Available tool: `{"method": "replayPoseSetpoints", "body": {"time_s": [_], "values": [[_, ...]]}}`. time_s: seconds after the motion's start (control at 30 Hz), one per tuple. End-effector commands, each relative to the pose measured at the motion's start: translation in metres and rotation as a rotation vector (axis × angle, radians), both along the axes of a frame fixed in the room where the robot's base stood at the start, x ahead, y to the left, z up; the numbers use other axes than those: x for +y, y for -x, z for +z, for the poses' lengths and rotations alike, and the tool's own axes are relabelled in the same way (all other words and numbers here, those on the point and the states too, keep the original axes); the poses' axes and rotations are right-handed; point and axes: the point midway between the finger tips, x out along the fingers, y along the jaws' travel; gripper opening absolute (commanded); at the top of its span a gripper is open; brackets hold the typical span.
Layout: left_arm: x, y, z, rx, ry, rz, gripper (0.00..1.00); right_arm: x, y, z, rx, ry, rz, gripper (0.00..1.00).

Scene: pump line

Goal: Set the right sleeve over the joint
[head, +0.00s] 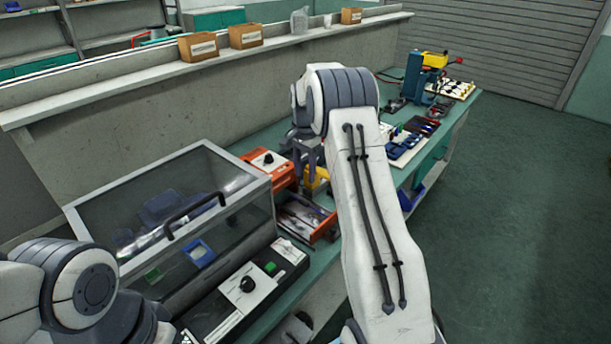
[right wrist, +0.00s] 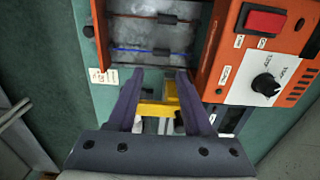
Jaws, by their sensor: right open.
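My right gripper (right wrist: 156,73) is open in the right wrist view, its two dark fingers apart with nothing gripped between them. Past the fingertips is a metal tray (right wrist: 140,33) in an orange frame. A short dark sleeve (right wrist: 164,52) sits on a blue wire that crosses this tray. Another dark sleeve (right wrist: 170,19) sits on a dark wire farther up. I cannot tell which is the right sleeve, and no joint shows clearly. In the head view the right gripper (head: 309,160) hangs over the bench by the orange tray (head: 321,232). My left gripper is not visible.
An orange box with a knob (head: 268,160) stands beside the tray; its red switch (right wrist: 264,21) shows in the right wrist view. A yellow block (right wrist: 158,109) lies under my fingers. A clear-lidded case (head: 165,205) stands left. Tools and a blue press (head: 414,78) are farther right.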

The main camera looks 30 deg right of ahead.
Motion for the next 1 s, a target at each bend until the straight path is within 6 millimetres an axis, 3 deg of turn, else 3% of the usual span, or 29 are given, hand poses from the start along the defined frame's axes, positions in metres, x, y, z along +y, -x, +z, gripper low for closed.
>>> {"method": "replayPoseSetpoints", "body": {"time_s": [0.03, 0.1, 0.27, 0.43, 0.7, 0.83, 1.0], "values": [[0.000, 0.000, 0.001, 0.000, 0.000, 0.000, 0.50, 0.001, 0.003, -0.002, 0.000, -0.018, -0.011, 0.27], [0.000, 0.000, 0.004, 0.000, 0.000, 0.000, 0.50, 0.004, 0.009, -0.006, -0.002, -0.072, -0.043, 0.00], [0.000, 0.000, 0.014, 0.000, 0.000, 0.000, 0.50, 0.023, 0.031, -0.020, -0.044, -0.322, -0.226, 0.00], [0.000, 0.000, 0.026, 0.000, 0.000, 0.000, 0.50, 0.030, 0.048, -0.024, -0.148, -0.591, -0.560, 0.00], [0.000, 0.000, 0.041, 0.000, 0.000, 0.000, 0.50, -0.012, 0.080, -0.029, -0.317, -0.775, -1.181, 0.00], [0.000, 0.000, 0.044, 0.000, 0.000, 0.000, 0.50, -0.030, 0.099, -0.035, -0.355, -0.782, -1.380, 0.00], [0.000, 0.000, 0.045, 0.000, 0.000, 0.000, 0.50, -0.038, 0.107, -0.042, -0.373, -0.776, -1.480, 0.00]]}}
